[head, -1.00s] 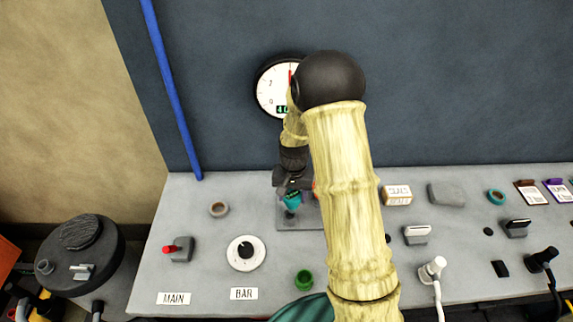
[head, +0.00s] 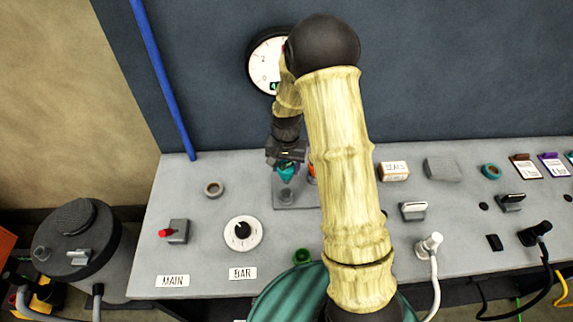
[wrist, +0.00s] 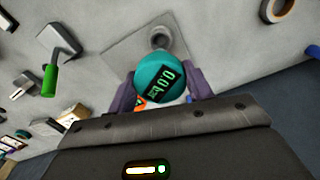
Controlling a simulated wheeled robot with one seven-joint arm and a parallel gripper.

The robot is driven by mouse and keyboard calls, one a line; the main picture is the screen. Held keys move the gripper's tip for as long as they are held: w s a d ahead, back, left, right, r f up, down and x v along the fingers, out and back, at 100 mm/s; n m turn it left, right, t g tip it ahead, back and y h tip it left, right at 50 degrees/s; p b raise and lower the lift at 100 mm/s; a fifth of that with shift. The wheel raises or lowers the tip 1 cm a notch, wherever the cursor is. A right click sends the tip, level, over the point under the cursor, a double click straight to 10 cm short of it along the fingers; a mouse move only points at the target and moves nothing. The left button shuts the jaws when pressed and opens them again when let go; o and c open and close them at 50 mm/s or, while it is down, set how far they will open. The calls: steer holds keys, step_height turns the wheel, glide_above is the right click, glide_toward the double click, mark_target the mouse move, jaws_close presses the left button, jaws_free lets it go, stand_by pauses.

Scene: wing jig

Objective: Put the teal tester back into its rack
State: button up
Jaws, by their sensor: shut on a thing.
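My gripper (head: 286,160) is shut on the teal tester (head: 286,173). In the wrist view the tester (wrist: 158,78) sits between the two fingers, its round face and "0.0 bar" readout towards the camera. The rack is a grey plate (head: 308,200) on the bench with a small round grey cup (head: 286,195). In the head view the tester is just above this cup. The cup (wrist: 160,37) also shows in the wrist view, beyond the tester, and looks empty. An orange piece (wrist: 140,103) on the plate is partly hidden by the tester.
My arm covers part of the bench right of the rack. A round gauge (head: 268,62) is on the wall behind.

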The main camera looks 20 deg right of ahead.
mark_target(286, 183)
steer(key=shift+w+f+b, duration=0.1)
steer(key=shift+f+b, duration=1.5)
steer(key=shift+f, duration=1)
steer(key=shift+f+b, duration=0.5)
steer(key=shift+f, duration=0.25)
steer(key=shift+a+f, duration=0.15)
steer(key=shift+d+f, duration=0.2)
steer(key=shift+f, duration=0.05)
steer(key=shift+b, duration=0.35)
steer(key=shift+a+f+b, duration=0.1)
steer(key=shift+f+b, duration=0.35)
steer(key=shift+f, duration=0.3)
